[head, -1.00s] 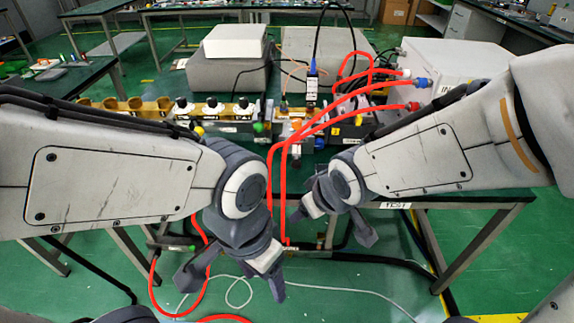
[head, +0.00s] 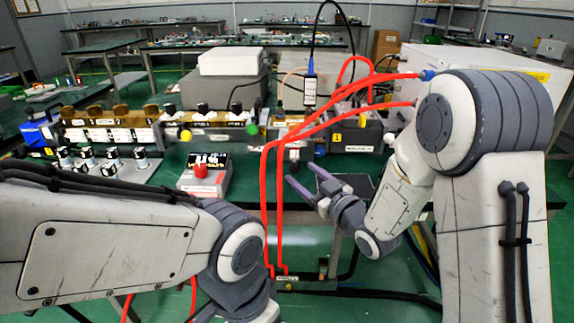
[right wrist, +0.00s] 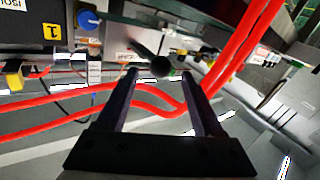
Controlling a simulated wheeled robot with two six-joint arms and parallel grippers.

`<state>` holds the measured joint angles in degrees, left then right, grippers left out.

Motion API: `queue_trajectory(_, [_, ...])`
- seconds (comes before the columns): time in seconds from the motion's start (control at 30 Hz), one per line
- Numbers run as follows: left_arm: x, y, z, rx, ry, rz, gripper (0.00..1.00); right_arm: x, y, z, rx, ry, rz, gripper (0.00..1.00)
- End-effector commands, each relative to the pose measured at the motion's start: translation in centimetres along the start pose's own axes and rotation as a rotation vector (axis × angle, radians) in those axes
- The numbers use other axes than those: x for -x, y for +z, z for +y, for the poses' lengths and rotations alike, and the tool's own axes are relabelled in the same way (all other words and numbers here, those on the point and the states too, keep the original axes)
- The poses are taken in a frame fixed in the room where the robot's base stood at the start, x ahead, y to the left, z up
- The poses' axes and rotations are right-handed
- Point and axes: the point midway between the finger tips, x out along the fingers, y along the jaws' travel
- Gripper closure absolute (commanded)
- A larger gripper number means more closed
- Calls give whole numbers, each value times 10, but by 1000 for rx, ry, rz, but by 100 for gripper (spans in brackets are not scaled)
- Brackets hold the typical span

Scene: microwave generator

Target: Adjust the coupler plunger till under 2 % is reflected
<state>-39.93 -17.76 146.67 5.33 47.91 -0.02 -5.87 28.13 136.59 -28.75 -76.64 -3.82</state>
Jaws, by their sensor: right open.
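A dark round knob, seemingly the coupler plunger (right wrist: 161,67), shows between the fingertips in the right wrist view. My left gripper is outside the frame.
Red hoses (head: 266,200) hang in front of the bench, left of my right gripper, and cross the right wrist view (right wrist: 240,50). A blue knob (head: 319,149) sits right of the black one. A yellow knob (head: 185,135) sits further left. Black knobbed parts (head: 113,160) stand at left.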

Motion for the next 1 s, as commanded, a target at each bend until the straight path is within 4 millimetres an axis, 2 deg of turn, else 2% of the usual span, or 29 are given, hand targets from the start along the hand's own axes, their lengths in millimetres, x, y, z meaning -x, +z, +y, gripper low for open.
queue_trajectory(0.03, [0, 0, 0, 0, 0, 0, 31, -11, 0, -1, 0, -3, 2, 31])
queue_trajectory(0.2, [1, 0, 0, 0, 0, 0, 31, -43, 0, -1, 0, -2, 1, 31])
queue_trajectory(0.4, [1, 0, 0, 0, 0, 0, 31, -69, 0, -1, -1, -1, -1, 31])
queue_trajectory(0.53, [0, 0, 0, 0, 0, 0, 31, -76, 1, -1, -2, -1, -3, 31])
queue_trajectory(0.8, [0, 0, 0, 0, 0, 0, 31, -76, 0, -1, -2, 0, -3, 31])
queue_trajectory(0.97, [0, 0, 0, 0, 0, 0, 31, -76, 0, -1, -1, -1, -2, 93])
queue_trajectory(1.0, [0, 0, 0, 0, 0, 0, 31, -76, 0, -1, -1, -2, -2, 100])
